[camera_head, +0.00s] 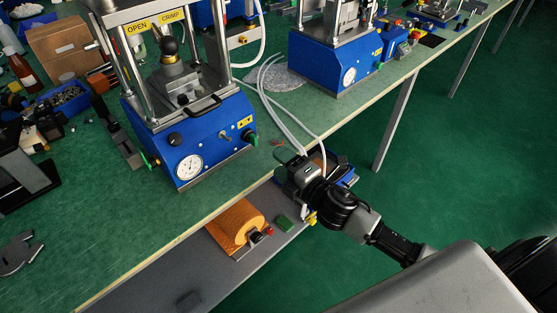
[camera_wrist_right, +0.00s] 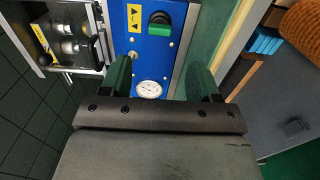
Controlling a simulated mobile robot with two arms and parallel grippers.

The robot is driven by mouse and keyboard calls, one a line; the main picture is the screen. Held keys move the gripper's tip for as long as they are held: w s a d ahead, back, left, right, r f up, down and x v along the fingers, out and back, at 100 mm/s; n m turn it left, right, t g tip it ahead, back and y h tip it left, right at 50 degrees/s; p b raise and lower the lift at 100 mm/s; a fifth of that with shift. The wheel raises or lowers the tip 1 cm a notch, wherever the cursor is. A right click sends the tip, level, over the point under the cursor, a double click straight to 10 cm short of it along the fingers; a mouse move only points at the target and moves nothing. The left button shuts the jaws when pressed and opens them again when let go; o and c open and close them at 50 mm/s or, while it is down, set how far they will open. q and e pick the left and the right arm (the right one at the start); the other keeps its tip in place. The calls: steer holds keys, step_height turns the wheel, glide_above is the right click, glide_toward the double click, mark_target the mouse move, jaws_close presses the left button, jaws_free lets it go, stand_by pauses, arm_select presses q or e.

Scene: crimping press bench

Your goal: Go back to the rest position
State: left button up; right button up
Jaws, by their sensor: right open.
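My right arm reaches in from the lower right in the head view. My right gripper (camera_head: 290,160) is by the bench's front edge, to the right of the near blue crimping press (camera_head: 215,150) and apart from it. In the right wrist view the two dark green fingers of the right gripper (camera_wrist_right: 160,78) stand wide apart with nothing held between them. A blue press panel with a green knob and a round gauge (camera_wrist_right: 149,89) shows beyond the fingers. My left gripper is not in view.
The green bench (camera_head: 90,235) runs diagonally. A second blue press (camera_head: 330,62) stands farther back, with clear hoses hanging near my gripper. The floor at right is clear.

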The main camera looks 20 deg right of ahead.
stand_by(0.3)
steer(key=s+d+f+m+g+h+p, duration=0.1)
steer(key=s+d+f+m+g+h, duration=0.2)
steer(key=f, duration=0.6)
steer(key=s+d+f+m+g+h+p, duration=0.15)
steer(key=s+f+m, duration=0.3)
steer(key=f, duration=0.55)
steer(key=s+d+f+m+g+h+p, duration=0.1)
steer(key=s+d+f+m+g+p, duration=0.2)
steer(key=f, duration=0.6)
steer(key=s+a+f+m+g, duration=0.1)
steer(key=s+f, duration=0.4)
steer(key=s, duration=0.5)
steer(key=s+a+f+m+g+p, duration=0.1)
steer(key=s+f+m+g, duration=0.3)
steer(key=s, duration=0.7)
steer(key=s+a+f+m+g+p, duration=0.1)
steer(key=s+a+f+m+g, duration=0.1)
steer(key=s+f, duration=0.4)
steer(key=s+m+g, duration=0.1)
steer(key=s+m, duration=0.1)
steer(key=s, duration=0.2)
steer(key=shift+s+a+h, duration=0.15)
steer(key=shift+s+h, duration=0.2)
steer(key=shift+g, duration=0.25)
